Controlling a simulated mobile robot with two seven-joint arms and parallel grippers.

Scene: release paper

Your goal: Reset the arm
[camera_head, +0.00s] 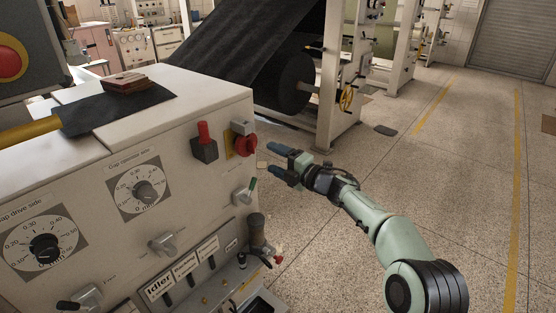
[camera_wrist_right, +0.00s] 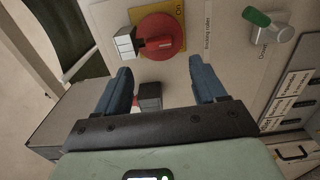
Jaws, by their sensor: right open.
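My right gripper (camera_head: 277,160) is in front of the right end of the white control panel (camera_head: 205,100), with its dark blue fingers spread and nothing between them. Its arm comes in from the lower right. In the right wrist view the two blue fingers of my right gripper (camera_wrist_right: 163,88) are apart, facing the panel. A red rotary switch (camera_wrist_right: 160,37) on a yellow plate lies beyond the fingertips; the same red switch (camera_head: 245,145) shows in the head view, left of the gripper and apart from it. My left gripper is not in view.
The panel holds a red-topped black switch (camera_head: 205,143), a green-tipped lever (camera_head: 245,192), and dials. A dark roll (camera_head: 285,82) on a white frame stands behind, with a yellow handwheel (camera_head: 346,97). The speckled floor (camera_head: 455,170) to the right is mostly clear.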

